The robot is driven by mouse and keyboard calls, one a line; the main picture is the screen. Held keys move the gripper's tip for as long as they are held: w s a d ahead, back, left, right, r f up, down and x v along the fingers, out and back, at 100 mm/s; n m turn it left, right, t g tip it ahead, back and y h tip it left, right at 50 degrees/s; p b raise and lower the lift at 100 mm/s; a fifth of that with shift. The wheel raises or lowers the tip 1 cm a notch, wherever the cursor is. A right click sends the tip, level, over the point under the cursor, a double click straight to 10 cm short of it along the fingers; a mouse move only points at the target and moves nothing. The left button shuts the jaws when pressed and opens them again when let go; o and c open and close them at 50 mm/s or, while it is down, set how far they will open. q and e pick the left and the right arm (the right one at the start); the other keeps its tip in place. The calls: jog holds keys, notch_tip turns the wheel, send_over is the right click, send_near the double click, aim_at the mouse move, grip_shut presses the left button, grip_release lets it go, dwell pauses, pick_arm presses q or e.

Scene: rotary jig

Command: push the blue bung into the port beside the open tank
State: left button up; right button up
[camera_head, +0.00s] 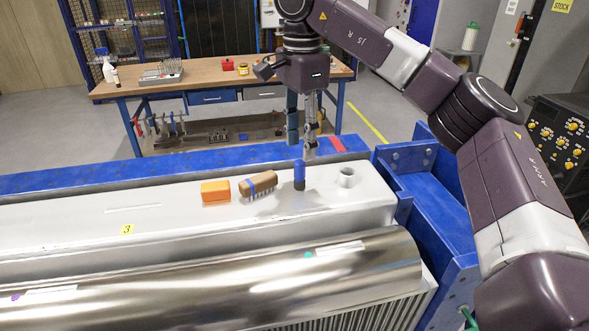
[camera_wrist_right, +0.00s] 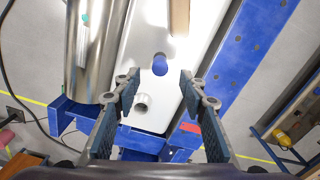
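The blue bung (camera_head: 299,170), with a dark lower part, stands upright on the white top of the tank unit (camera_head: 160,210). The port (camera_head: 346,178) is a short white open tube just right of it. My right gripper (camera_head: 300,147) points down above the bung. In the right wrist view the bung (camera_wrist_right: 160,64) shows beyond the gap between the spread fingers (camera_wrist_right: 159,82), and the port (camera_wrist_right: 142,101) lies nearer, with its mouth empty. The fingers are open and do not appear to hold anything. My left gripper is not in view.
A wooden brush (camera_head: 260,183) lies close left of the bung, and an orange block (camera_head: 215,192) is beside it. A shiny metal cylinder (camera_head: 220,280) lies along the front. Blue frame walls (camera_head: 410,165) border the right end. A workbench (camera_head: 215,75) stands behind.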

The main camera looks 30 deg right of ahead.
aim_at(300, 161)
jog(key=shift+s+f+p, duration=0.35)
jog(key=shift+s+f, duration=0.05)
jog(key=shift+f, duration=0.35)
jog(key=shift+w+f+p, duration=0.15)
jog(key=shift+f+p, duration=0.3)
jog(key=shift+f, duration=0.25)
jog(key=f, duration=0.2)
jog(key=shift+w+f+p, duration=0.3)
jog(key=shift+w+p, duration=0.05)
jog(key=shift+p, duration=0.05)
jog(key=shift+s+f, duration=0.15)
jog(key=shift+f, duration=0.25)
jog(key=c, duration=0.6)
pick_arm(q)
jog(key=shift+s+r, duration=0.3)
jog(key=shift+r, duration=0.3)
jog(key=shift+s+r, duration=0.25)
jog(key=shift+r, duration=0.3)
pick_arm(e)
grip_shut()
